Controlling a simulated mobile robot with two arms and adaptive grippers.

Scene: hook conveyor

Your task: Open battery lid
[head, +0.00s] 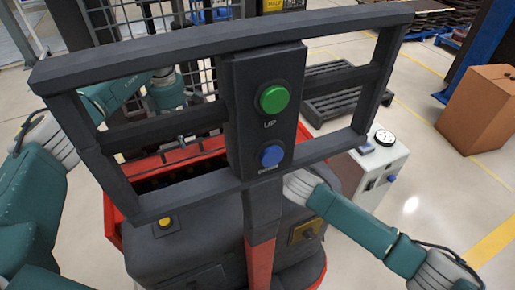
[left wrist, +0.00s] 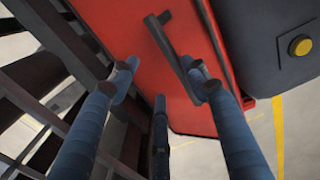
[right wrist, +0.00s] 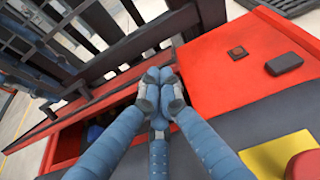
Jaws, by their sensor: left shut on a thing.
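The red battery lid (head: 178,158) is behind the dark control frame in the head view, with dark space showing below its edge. In the left wrist view the red lid (left wrist: 150,70) fills the middle and carries a dark bar handle (left wrist: 168,45). My right gripper (right wrist: 158,90) is shut and empty, fingertips together, above the machine body. In the head view it is partly behind the control post.
The control panel (head: 268,110) has a green UP button (head: 273,98) and a blue button (head: 271,156). Its dark frame stands between my arms. A dark mesh guard (head: 128,35) stands behind. A white box (head: 378,165) and a brown carton (head: 480,108) stand to the right.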

